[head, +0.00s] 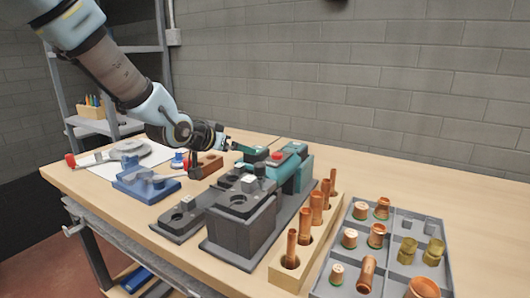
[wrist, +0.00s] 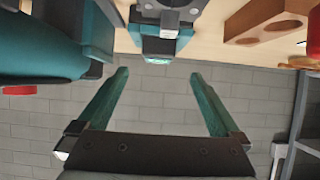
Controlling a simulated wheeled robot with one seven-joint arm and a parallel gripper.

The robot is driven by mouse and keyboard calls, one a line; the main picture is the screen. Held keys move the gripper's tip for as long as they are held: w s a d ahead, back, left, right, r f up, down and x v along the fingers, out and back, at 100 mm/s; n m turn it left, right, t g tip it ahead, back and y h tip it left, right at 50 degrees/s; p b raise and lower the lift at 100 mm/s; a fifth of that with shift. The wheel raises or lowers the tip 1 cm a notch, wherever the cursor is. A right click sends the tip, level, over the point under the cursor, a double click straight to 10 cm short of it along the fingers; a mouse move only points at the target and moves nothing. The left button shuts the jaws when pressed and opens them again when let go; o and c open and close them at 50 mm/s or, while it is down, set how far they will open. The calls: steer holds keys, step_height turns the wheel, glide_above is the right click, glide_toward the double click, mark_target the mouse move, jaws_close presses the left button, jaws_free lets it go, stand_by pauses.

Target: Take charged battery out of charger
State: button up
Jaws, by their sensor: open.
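My gripper (head: 232,146) is over the back middle of the bench in the head view. In the wrist view my gripper (wrist: 158,75) has its two teal fingers wide apart, with nothing between them. A dark and teal block with a pale grey top part (wrist: 160,20) and a small green patch shows just beyond the fingertips, apart from them; I cannot tell whether it is the battery or the charger. In the head view, dark blocks with round openings (head: 240,207) stand on a dark base. Teal-and-dark units (head: 294,170) stand behind them. The battery is not clearly distinguishable.
A large teal body (wrist: 45,40) is close by at the left of the wrist view. A brown block with holes (head: 208,166), a blue fixture (head: 143,183), a wooden rack of copper fittings (head: 303,243) and a grey parts tray (head: 392,222) crowd the bench. The back right is clear.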

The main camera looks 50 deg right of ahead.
mark_target(257, 149)
steer(key=x, duration=0.6)
steer(key=shift+w+d+r+p, duration=0.1)
steer(key=shift+d+r+p, duration=0.05)
steer(key=shift+d+p, duration=0.25)
steer(key=p+x, duration=0.1)
steer(key=x, duration=0.3)
steer(key=shift+d+r+p, duration=0.15)
steer(key=shift+r+p, duration=0.05)
steer(key=shift+p, duration=0.1)
steer(key=shift+d+f, duration=0.35)
steer(key=shift+d, duration=0.05)
steer(key=shift+r, duration=0.1)
jaws_close()
